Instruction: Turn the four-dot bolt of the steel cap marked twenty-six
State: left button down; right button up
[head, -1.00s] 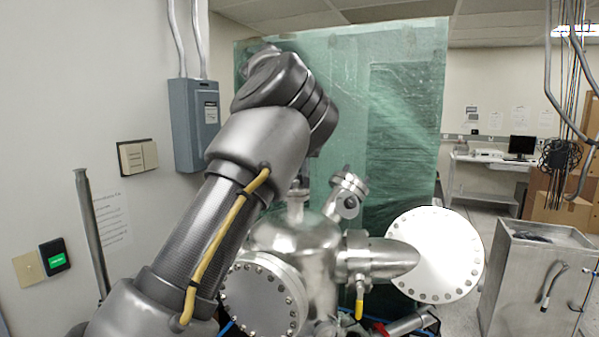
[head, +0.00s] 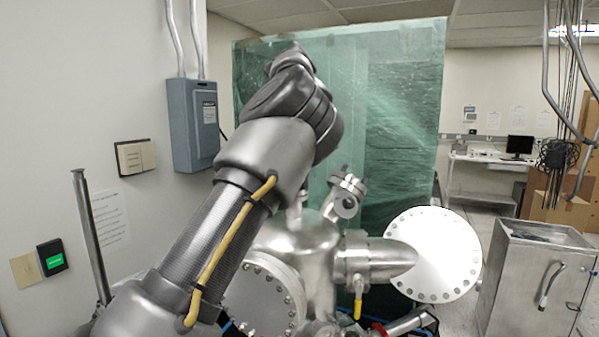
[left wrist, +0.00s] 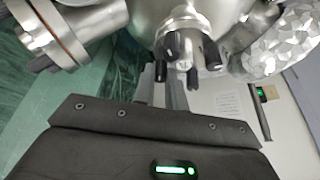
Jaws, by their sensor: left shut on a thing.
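In the left wrist view a small round steel cap (left wrist: 184,22) points toward me, with several black bolts around its rim, such as a bolt (left wrist: 211,53) on its right. My left gripper (left wrist: 176,75) reaches up to this cap. Its jaws are shut on one of the cap's bolts, mostly hidden behind the dark gripper body. No number or dots are legible. In the head view my left arm hides the gripper and that cap. The steel chamber (head: 305,245) stands behind the arm. My right gripper is not in view.
A bolted round flange (head: 262,298) is at lower left. A foil-wrapped port (left wrist: 284,45) and another flange (left wrist: 45,32) flank the cap.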

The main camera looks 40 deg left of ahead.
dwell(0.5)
pick_arm(q)
jog(key=c, duration=1.4)
grip_release()
jog(key=shift+c, duration=0.2)
jog(key=v, duration=0.9)
jog(key=shift+w+r, duration=0.1)
jog(key=shift+r, duration=0.05)
jog(key=shift+v, duration=0.8)
